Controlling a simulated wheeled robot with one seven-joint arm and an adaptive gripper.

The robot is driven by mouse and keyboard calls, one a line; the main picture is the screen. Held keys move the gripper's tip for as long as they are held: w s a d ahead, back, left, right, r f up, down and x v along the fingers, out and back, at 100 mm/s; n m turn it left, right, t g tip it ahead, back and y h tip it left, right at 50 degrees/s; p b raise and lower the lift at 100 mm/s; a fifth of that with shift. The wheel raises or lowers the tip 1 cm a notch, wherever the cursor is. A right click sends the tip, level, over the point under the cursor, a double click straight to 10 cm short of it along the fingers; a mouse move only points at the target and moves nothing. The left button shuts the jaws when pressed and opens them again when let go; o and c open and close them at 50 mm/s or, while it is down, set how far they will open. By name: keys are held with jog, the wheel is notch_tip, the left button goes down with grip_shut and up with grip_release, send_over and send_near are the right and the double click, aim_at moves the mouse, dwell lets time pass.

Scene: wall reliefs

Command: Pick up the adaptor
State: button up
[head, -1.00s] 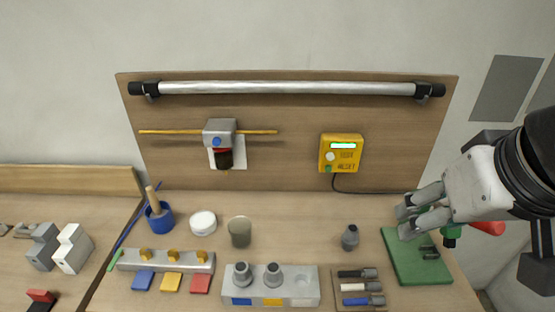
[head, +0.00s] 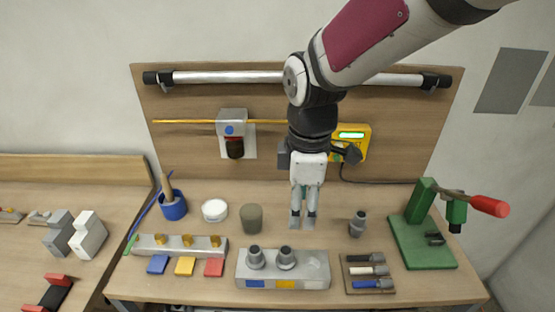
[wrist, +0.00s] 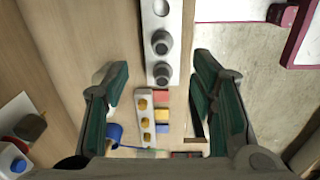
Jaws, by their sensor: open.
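A loose grey adaptor (head: 357,224) stands upright on the bench, right of my gripper in the head view. I do not see it in the wrist view. Two similar grey pieces (head: 255,258) and (head: 286,258) stand in a pale block (head: 262,283) whose right socket is empty. In the wrist view the block (wrist: 155,22) and its two pieces (wrist: 161,42) and (wrist: 161,74) lie between my fingers. My gripper (head: 303,222) points down above the bench, behind the block and left of the loose adaptor. It is open and empty; its fingers (wrist: 162,78) are wide apart.
A green press (head: 424,255) with a red handle stands at right, beside a tray of tools (head: 357,288). A yellow box (head: 357,139) hangs behind my arm. A blue cup (head: 174,208), white lid (head: 214,210) and grey-green cylinder (head: 251,218) stand left.

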notch_tip(320, 180, down, 3)
jog(key=a+n, duration=0.2)
jog(key=a, duration=0.1)
send_over(286, 250)
jog(key=shift+g, duration=0.4)
jog(key=f, duration=0.7)
jog(key=shift+s+a+f+p, duration=0.1)
jog(key=shift+s+f+p, duration=0.2)
jog(key=shift+f+p, duration=0.1)
jog(key=shift+w+f+p, duration=0.15)
jog(key=shift+f+p, duration=0.1)
jog(key=shift+f, duration=1.2)
jog(key=shift+w+f+p, duration=0.1)
jog(key=shift+f+p, duration=0.15)
jog(key=shift+f, duration=1.2)
grip_shut()
